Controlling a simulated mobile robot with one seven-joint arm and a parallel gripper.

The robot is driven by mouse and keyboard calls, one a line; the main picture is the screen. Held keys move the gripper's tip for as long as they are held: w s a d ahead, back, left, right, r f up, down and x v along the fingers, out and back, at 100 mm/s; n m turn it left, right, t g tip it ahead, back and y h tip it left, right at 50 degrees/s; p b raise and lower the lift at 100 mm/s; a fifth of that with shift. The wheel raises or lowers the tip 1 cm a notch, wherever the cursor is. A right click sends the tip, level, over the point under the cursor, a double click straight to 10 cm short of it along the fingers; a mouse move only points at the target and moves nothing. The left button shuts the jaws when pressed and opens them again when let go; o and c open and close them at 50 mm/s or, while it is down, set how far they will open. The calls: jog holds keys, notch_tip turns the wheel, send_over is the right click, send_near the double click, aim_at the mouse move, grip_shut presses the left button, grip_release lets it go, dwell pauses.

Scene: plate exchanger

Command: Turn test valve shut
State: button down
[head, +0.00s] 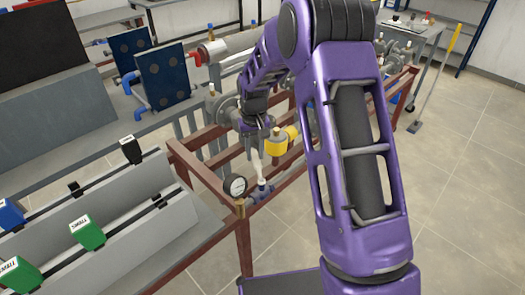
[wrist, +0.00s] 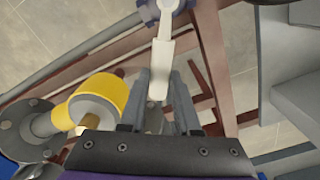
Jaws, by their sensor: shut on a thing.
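The test valve has a small blue body (head: 262,190) on a thin pipe beside a round gauge, and a white lever handle (head: 258,166). In the wrist view the handle (wrist: 161,62) runs from the blue body (wrist: 165,8) at the top edge down between my fingers. My gripper (head: 255,147) reaches down to the lever's free end and is shut on it. In the wrist view my gripper (wrist: 162,88) has a finger on each side of the handle. The handle stands at an angle to the pipe; I cannot tell exactly how far it is turned.
A yellow-capped fitting (wrist: 95,100) stands close to the left of my fingers in the wrist view. The round gauge (head: 235,186) is close to the valve. Red-brown frame rails (head: 205,178) surround the spot. Tagged blocks (head: 87,233) sit on a rack at left.

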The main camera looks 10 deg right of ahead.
jog(key=shift+s+a+n+p, duration=0.1)
jog(key=shift+s+a+n, duration=0.15)
jog(key=shift+a+n, duration=0.65)
jog(key=shift+s+a+n+p, duration=0.1)
jog(key=shift+s+a+n, duration=0.15)
jog(key=shift+a+n, duration=0.6)
jog(key=shift+s+a+n+p, duration=0.1)
jog(key=shift+s+a+n, duration=0.25)
jog(key=shift+n, duration=1)
jog(key=shift+a, duration=0.1)
jog(key=c, duration=0.6)
grip_release()
jog(key=shift+c, duration=0.2)
jog(key=shift+r, duration=0.1)
notch_tip(320, 180, up, 17)
jog(key=shift+r+p, duration=0.15)
jog(key=shift+p, duration=0.65)
